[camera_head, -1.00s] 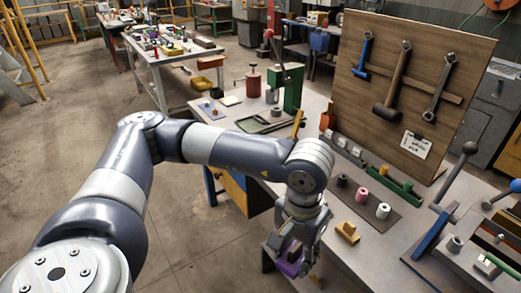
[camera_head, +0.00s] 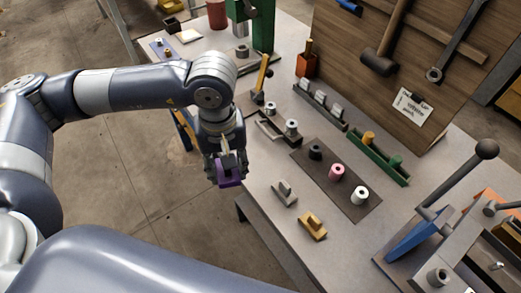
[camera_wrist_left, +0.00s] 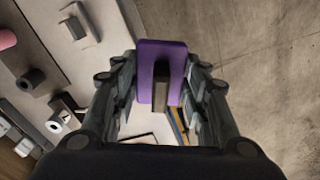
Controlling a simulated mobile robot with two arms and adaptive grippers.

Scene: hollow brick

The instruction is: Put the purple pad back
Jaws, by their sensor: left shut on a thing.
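The purple pad (camera_head: 230,172) is held in my left gripper (camera_head: 226,160), just off the left edge of the workbench. In the left wrist view the pad (camera_wrist_left: 150,58) looks like a purple plate, with a dark upright piece (camera_wrist_left: 161,88) in front of its middle. The fingers of my left gripper (camera_wrist_left: 160,88) are on both sides of it. The pad appears to be in the air over the floor. My right gripper is not in view.
The workbench (camera_head: 262,225) holds a grey block (camera_head: 285,194), a yellow block (camera_head: 312,226) and a dark mat (camera_head: 320,176) with black, pink and white rolls. A green tray (camera_head: 377,160) and a tool board (camera_head: 390,60) stand behind. A blue lever device (camera_head: 415,238) is at right.

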